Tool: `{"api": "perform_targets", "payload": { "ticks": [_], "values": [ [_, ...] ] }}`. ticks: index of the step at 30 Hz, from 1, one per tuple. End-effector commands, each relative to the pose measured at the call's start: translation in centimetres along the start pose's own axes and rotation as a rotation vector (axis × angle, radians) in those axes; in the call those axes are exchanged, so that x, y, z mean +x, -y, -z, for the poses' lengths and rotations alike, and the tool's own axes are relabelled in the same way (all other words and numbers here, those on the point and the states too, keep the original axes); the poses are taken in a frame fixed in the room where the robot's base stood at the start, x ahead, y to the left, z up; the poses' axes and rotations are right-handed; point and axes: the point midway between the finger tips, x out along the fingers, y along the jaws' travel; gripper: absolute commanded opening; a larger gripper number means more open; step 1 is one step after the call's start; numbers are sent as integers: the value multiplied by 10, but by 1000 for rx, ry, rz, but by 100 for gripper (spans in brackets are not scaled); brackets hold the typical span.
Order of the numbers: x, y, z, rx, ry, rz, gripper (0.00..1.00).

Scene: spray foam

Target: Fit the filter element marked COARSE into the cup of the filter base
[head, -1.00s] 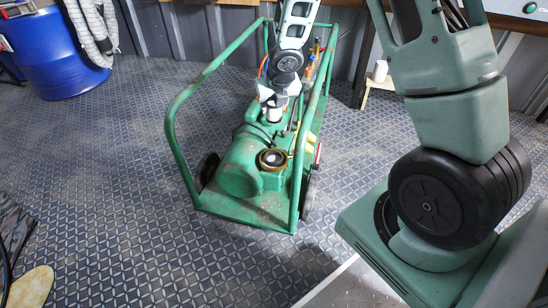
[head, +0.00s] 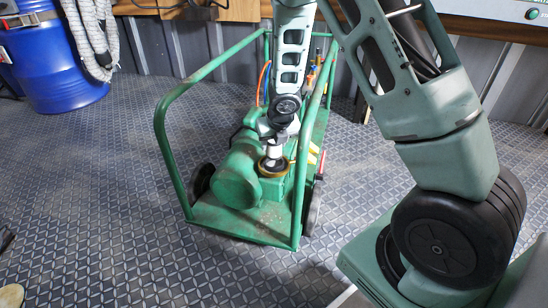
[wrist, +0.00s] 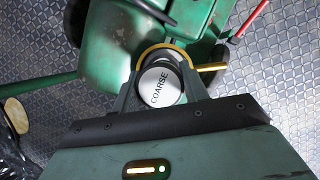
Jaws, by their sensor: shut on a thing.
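The COARSE filter element (wrist: 159,86) is a white cylinder with black lettering on its end face, seen end-on in the wrist view. My gripper (head: 274,146) is shut on it, with one finger on each side. In the head view the white element (head: 274,153) points down over the filter base's cup (head: 272,168), a dark round cup with a brassy rim on the green machine. In the wrist view the cup's brassy rim (wrist: 164,49) curves behind the element. I cannot tell whether the element's lower end is above the rim or inside it.
A green tubular frame (head: 163,135) surrounds the machine, with its rails beside my arm. The green tank (head: 236,180) is just left of the cup. A blue drum (head: 55,70) stands at the far left.

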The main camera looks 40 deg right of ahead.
Motion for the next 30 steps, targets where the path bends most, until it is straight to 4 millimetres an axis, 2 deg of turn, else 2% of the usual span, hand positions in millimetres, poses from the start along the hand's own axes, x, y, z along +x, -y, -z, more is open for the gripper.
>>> {"api": "perform_targets", "payload": {
  "ticks": [7,20,21,23,30],
  "values": [
    [36,0,15,-1,-1,1,21],
    [41,0,17,0,0,0,21],
    [40,0,17,0,0,0,50],
    [40,0,16,0,0,0,66],
    [40,0,16,0,0,0,66]
  ]
}}
